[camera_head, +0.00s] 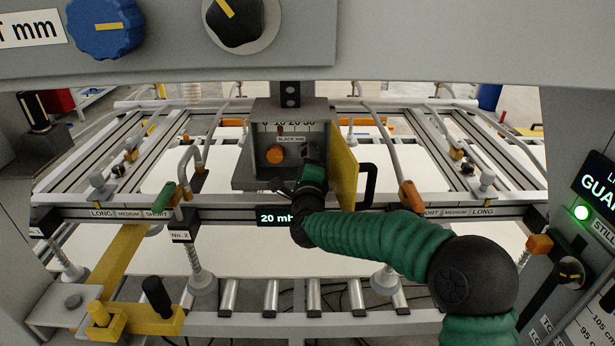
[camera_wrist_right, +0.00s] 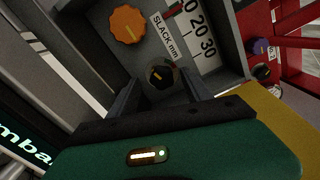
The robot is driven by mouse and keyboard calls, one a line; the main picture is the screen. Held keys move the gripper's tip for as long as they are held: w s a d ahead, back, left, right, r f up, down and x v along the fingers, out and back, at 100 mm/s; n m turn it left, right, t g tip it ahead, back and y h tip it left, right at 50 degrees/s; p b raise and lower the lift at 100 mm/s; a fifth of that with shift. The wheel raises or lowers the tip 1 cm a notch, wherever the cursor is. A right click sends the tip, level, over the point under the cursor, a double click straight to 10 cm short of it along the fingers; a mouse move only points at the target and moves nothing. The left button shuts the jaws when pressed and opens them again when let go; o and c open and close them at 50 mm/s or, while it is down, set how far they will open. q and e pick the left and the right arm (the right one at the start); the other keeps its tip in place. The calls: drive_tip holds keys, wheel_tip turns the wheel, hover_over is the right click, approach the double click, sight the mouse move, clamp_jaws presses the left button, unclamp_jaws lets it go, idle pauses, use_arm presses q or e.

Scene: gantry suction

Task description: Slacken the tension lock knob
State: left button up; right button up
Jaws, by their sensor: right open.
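A small grey box (camera_head: 247,172) hangs at the centre of the frame in the head view. It carries a round orange knob (camera_head: 275,154) and a scale marked "SLACK mm". In the right wrist view the orange knob (camera_wrist_right: 127,24) shows with a pale pointer line. A smaller black knob (camera_wrist_right: 160,75) sits near it, below the scale (camera_wrist_right: 193,35). No label names either one as the tension lock knob. My right gripper (camera_wrist_right: 163,88) is open, its two dark fingers on either side of the black knob; contact cannot be told. My left gripper is not in view.
A yellow plate (camera_head: 344,165) with a black handle (camera_head: 368,185) stands just right of the box. A rail (camera_head: 130,212) with clamps and suction cups crosses below. A control panel with a green lamp (camera_head: 581,212) is at the right. A blue dial (camera_head: 104,27) is above.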

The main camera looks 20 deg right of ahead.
drive_tip(key=b+v, duration=0.4)
drive_tip(key=v, duration=1.2)
drive_tip(key=shift+w+f, duration=0.1)
drive_tip(key=shift+f, duration=0.05)
drive_tip(key=s+a+f+n+g+y, duration=0.1)
drive_tip(key=s+f+n+g+y, duration=0.2)
drive_tip(key=f+n, duration=0.55)
drive_tip(key=s+a+f+n+g+y, duration=0.1)
drive_tip(key=s+f+n+g+y, duration=0.25)
drive_tip(key=f+n, duration=0.5)
drive_tip(key=s+d+f+n+g, duration=0.2)
drive_tip(key=s+f+n+g, duration=0.2)
drive_tip(key=s+f, duration=0.3)
drive_tip(key=s+d+f+n+g+h, duration=0.1)
drive_tip(key=s+d+f+n+g, duration=0.1)
drive_tip(key=s+f, duration=0.4)
drive_tip(key=s+n+g, duration=0.1)
drive_tip(key=s+g, duration=0.1)
drive_tip(key=s, duration=0.3)
drive_tip(key=shift+d+f+n, duration=0.35)
drive_tip(key=shift+f+n, duration=0.05)
drive_tip(key=shift+s+h, duration=0.1)
drive_tip(key=shift+h, duration=0.15)
